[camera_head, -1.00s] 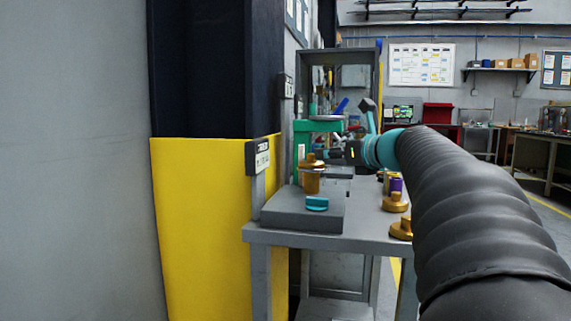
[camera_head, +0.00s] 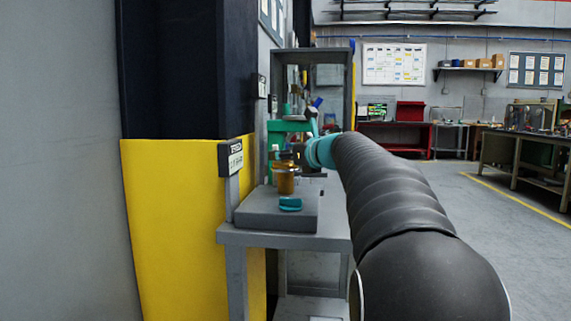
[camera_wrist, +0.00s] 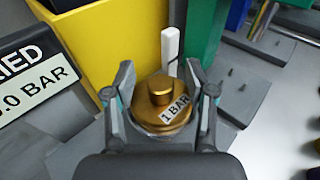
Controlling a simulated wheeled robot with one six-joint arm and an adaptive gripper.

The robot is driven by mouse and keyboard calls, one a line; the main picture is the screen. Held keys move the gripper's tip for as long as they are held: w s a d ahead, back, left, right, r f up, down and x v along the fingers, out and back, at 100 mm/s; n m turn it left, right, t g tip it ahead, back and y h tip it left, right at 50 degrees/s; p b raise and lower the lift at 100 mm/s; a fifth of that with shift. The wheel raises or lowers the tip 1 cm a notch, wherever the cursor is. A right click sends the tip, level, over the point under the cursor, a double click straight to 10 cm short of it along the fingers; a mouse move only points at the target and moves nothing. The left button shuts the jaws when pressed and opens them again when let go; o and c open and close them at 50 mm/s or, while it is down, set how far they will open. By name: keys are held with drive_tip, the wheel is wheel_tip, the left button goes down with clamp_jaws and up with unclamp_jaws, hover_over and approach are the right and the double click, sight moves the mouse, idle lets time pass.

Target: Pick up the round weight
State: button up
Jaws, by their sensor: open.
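The round weight (camera_wrist: 160,102) is a brass disc with a raised knob and a "1 BAR" label, seen from above in the wrist view. My gripper (camera_wrist: 159,70) is open, with one finger on each side of the weight. I cannot tell whether either finger touches it. In the head view the weight (camera_head: 285,168) shows atop a brass cylinder (camera_head: 286,184) on a grey block (camera_head: 262,212). My gripper (camera_head: 308,160) is beside it there, partly hidden by my arm.
A turquoise handle (camera_head: 290,204) sits on the block's front. A green column (camera_wrist: 204,32) and a white upright bar (camera_wrist: 170,48) stand close beyond the weight. A pressure sign (camera_wrist: 40,68) and yellow panel (camera_wrist: 108,38) are at left.

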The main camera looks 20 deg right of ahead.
clamp_jaws()
drive_tip(key=shift+r, duration=0.1)
